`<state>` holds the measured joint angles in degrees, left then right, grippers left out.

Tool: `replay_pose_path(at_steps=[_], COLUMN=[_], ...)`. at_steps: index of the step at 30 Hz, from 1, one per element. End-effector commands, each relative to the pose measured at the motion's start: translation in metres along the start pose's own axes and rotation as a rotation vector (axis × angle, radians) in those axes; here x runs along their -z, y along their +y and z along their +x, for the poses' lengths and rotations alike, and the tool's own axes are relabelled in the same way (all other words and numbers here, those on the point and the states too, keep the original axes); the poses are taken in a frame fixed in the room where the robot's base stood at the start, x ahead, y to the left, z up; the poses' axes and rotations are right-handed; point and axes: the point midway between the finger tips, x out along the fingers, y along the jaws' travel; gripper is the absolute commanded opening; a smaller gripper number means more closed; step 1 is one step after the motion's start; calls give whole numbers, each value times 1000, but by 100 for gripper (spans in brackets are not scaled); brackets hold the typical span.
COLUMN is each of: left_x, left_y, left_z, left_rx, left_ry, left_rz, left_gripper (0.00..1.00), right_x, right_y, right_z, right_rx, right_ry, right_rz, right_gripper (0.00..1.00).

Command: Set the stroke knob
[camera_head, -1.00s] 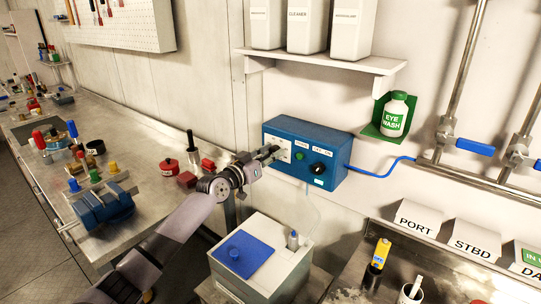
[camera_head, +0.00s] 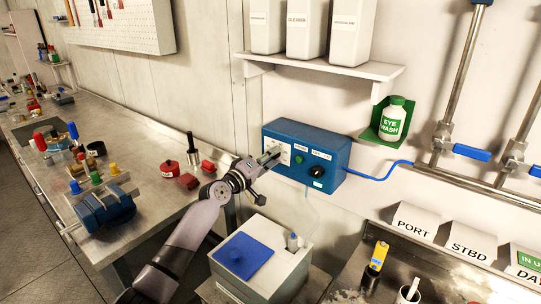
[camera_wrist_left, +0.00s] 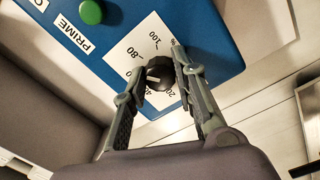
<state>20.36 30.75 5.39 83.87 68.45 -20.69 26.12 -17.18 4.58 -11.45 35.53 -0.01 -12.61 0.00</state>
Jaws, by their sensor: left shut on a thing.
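The stroke knob is a small black knob (camera_wrist_left: 160,72) on a white dial plate (camera_wrist_left: 125,58) of the blue control box (camera_head: 330,157). In the left wrist view its white mark faces left, toward a part of the scale hidden by a finger. In the head view the fingers hide the knob. My right gripper is not in view.
Below stands a pale tank with a blue lid (camera_head: 243,256). A shelf (camera_head: 320,67) with white containers hangs above.

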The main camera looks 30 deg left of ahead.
Motion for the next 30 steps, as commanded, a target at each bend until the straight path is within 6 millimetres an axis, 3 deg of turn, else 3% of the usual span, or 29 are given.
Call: replay_pose_path(at_steps=[15,30], left_x=[1,0], left_y=[1,0], left_z=[0,0], left_rx=[1,3], left_ry=[13,16], left_rz=[-394,-500], left_gripper=[0,0], right_x=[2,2], right_y=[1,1], right_z=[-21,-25], right_rx=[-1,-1], right_ry=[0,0], right_rz=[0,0], right_gripper=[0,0])
